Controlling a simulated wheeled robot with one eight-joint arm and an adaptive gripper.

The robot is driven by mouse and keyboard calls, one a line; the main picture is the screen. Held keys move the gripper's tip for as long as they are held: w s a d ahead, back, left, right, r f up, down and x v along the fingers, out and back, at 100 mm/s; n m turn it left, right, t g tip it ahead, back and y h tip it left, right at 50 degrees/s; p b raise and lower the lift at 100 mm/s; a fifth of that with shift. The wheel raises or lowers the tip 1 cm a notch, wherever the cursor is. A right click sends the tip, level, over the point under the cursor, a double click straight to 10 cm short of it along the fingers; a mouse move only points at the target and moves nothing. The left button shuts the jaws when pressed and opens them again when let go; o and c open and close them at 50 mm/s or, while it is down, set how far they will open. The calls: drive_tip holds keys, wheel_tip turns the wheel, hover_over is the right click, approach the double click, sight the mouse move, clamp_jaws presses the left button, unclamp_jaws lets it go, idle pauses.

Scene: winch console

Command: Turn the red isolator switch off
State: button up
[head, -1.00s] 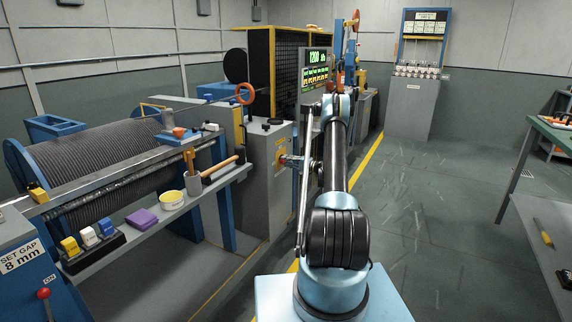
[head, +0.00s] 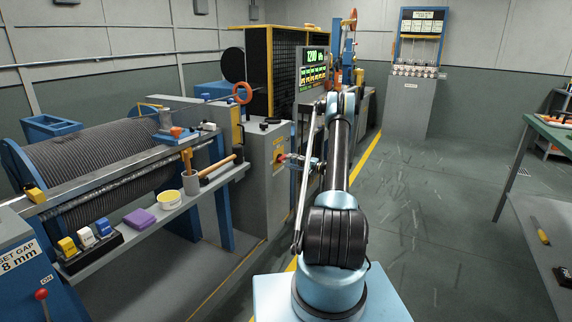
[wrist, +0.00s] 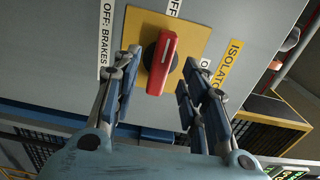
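The red isolator switch handle (wrist: 161,62) sits on a yellow plate (wrist: 195,38) in the wrist view, slightly tilted from upright there. A yellow "ISOLATOR" label and a white "OFF: BRAKES" label flank the plate. My gripper (wrist: 158,74) is open, with one finger on each side of the handle; gaps show on both sides. How deep the fingertips reach around the handle is hard to tell. In the head view, my gripper (head: 288,159) is at the yellow plate (head: 279,153) on the grey cabinet, partly covering the switch.
A winch drum (head: 100,160) and a shelf (head: 150,215) with a purple block, yellow tub and hammer lie left of the cabinet. A lit display panel (head: 313,72) stands behind my arm. A green-topped bench (head: 550,135) is at right; the floor between is open.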

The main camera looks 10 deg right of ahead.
drive_tip(key=v, duration=0.7)
drive_tip(key=shift+d, duration=0.15)
drive_tip(key=shift+s, duration=0.1)
drive_tip(key=s+a+r+n+g+h, duration=0.1)
drive_tip(key=s+a+r+g, duration=0.1)
drive_tip(key=a+r, duration=0.45)
drive_tip(key=s+a+r+n+g+h, duration=0.1)
drive_tip(key=s+a+r+g+h, duration=0.2)
drive_tip(key=s+r, duration=0.65)
drive_tip(key=s+a+r+n+g+h, duration=0.1)
drive_tip(key=s+a+r+n+h, duration=0.1)
drive_tip(key=s+a+r, duration=0.75)
drive_tip(key=s+d+f+g+h, duration=0.1)
drive_tip(key=s+d+h, duration=0.15)
drive_tip(key=s, duration=1.15)
drive_tip(key=s+d+f+n+h, duration=0.1)
drive_tip(key=s+d+f+h, duration=0.2)
drive_tip(key=s, duration=1.1)
drive_tip(key=s+d+f+n+g+h, duration=0.1)
drive_tip(key=s+f, duration=0.6)
drive_tip(key=s, duration=0.8)
drive_tip(key=d+n+h, duration=0.1)
drive_tip(key=d+h, duration=0.1)
drive_tip(key=shift+s+d, duration=0.2)
drive_tip(key=shift+d, duration=0.05)
